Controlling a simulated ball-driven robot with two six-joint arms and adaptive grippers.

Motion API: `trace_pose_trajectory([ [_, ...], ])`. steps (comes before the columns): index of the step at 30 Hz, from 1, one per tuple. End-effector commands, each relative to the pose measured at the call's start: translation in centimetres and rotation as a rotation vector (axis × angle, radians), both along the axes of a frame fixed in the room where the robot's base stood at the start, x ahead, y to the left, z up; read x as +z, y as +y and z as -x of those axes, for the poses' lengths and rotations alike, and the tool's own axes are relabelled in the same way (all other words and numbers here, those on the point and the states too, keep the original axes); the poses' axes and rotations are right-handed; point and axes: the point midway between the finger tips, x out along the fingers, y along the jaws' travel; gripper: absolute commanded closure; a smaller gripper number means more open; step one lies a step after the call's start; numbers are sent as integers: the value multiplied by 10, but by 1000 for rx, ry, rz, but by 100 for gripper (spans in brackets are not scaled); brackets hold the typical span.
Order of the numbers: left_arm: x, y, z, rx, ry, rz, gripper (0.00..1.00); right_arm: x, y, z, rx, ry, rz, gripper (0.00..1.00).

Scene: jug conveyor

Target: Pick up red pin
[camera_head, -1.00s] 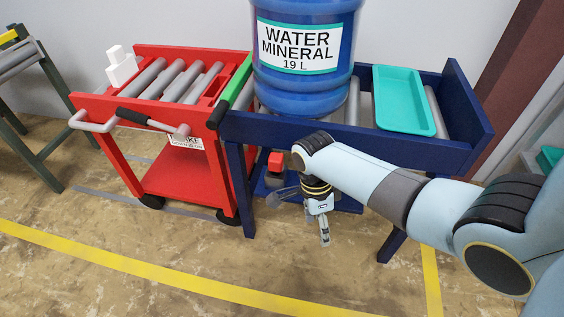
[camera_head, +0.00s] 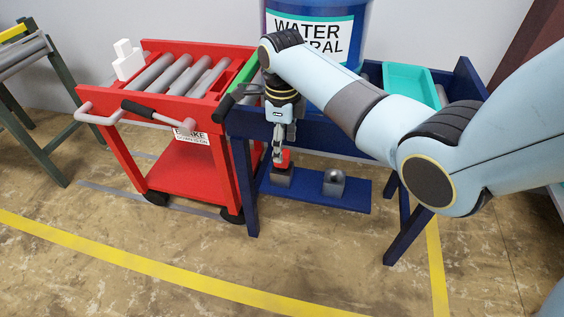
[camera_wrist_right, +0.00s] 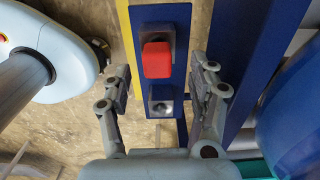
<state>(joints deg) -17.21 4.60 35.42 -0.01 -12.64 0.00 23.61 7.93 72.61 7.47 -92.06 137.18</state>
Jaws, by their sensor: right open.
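The red pin (camera_head: 283,157) is a red block in a grey holder on the low blue shelf under the blue conveyor stand. It also shows in the right wrist view (camera_wrist_right: 157,60), near the middle top. My right gripper (camera_head: 279,150) points down just above and around the pin's top in the head view, hiding part of it. In the right wrist view its two fingers (camera_wrist_right: 161,78) are spread apart, with the pin seen between them and farther out. I cannot tell whether they touch it. My left gripper is not in view.
A second grey holder (camera_head: 334,183) stands right of the pin on the blue shelf (camera_head: 312,193). The blue stand's leg (camera_head: 243,185) and a red roller cart (camera_head: 185,165) are to the left. The blue water jug (camera_head: 355,40) and teal tray (camera_head: 411,82) sit above.

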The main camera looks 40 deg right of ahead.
Motion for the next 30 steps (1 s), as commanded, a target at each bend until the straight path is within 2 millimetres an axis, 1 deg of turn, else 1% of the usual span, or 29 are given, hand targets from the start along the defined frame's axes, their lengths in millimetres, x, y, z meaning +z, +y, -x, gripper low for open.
trace_pose_trajectory([
  [1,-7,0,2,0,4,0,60,-13,1,3,0,6,0,40],
  [3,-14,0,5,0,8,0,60,-26,2,4,0,6,0,40],
  [6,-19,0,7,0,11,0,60,-40,2,4,0,5,0,40],
  [8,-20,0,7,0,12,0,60,-43,2,4,1,4,0,40],
  [14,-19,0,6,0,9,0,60,-40,2,3,1,1,0,40],
  [27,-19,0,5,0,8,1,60,-41,2,3,1,1,0,98],
  [28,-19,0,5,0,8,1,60,-41,2,3,1,1,0,100],
  [30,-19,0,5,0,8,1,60,-40,2,3,1,1,0,100],
])
